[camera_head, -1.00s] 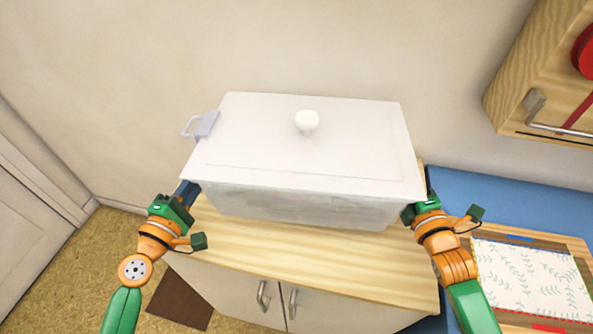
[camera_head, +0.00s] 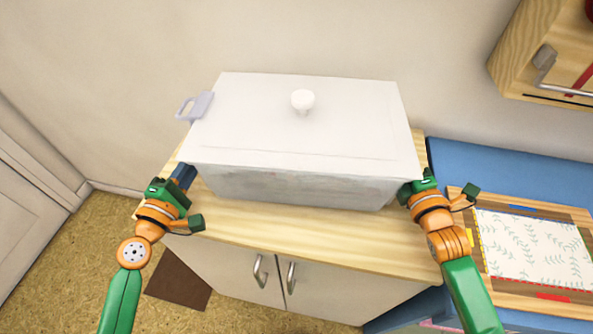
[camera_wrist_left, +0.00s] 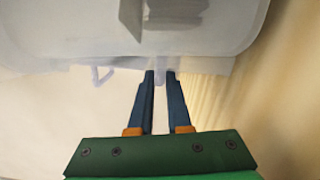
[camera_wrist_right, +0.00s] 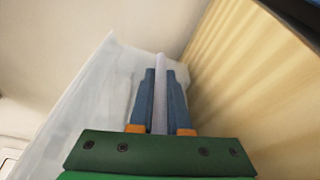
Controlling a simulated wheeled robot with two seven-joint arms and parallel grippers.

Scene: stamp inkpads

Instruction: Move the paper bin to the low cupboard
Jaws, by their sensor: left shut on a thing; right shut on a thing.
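The paper bin is a whitish, partly see-through box with a pale lid (camera_head: 300,125) and a round white knob (camera_head: 302,101). In the head view it is level over the wooden top of the low cupboard (camera_head: 300,240). I cannot tell whether its base touches the top. My left gripper (camera_head: 185,174) is shut on the bin's left side handle, seen between the fingers in the left wrist view (camera_wrist_left: 160,76). My right gripper (camera_head: 410,188) is shut on the right side handle (camera_wrist_right: 160,90). The bin hides the back of the cupboard top.
A blue surface (camera_head: 460,165) with a framed leafy sheet (camera_head: 535,248) lies right of the cupboard. A wooden wall unit (camera_head: 520,60) hangs at the upper right. The wall is close behind the bin. A door (camera_head: 30,210) is at the left.

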